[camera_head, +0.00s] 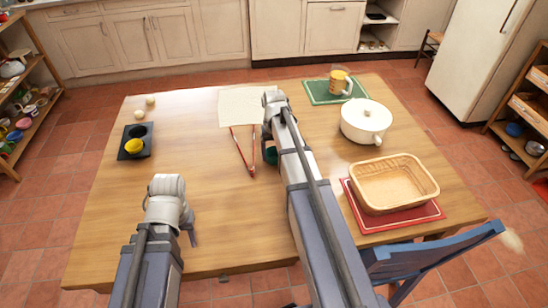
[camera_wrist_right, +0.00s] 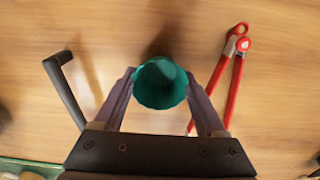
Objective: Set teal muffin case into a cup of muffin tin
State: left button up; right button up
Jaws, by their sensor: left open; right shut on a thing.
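The teal muffin case (camera_wrist_right: 160,83) is between the fingers of my right gripper (camera_wrist_right: 162,92), which is shut on it. In the head view only a teal sliver of the case (camera_head: 271,157) shows beside my right arm, over the middle of the table. The dark muffin tin (camera_head: 147,152) lies at the left of the table, well to the left of my right gripper. A yellow case (camera_head: 134,146) sits in one of its cups; other cups look empty. My left gripper (camera_head: 191,238) is open and empty over the front left of the table, in front of the tin.
Red-handled tongs (camera_head: 240,150) lie just left of my right gripper, by a pale cloth (camera_head: 240,104). Two small pale balls (camera_head: 150,100) lie behind the tin. A white pot (camera_head: 365,118), wicker basket (camera_head: 394,182) and mug (camera_head: 339,81) stand right. The table between tongs and tin is clear.

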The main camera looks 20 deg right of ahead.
jog(key=shift+r, duration=0.1)
pick_arm(q)
jog(key=shift+f, duration=0.1)
pick_arm(e)
jog(key=shift+f, duration=0.2)
jog(key=o, duration=1.3)
jog(key=shift+c, duration=0.2)
jog(key=shift+r, duration=0.1)
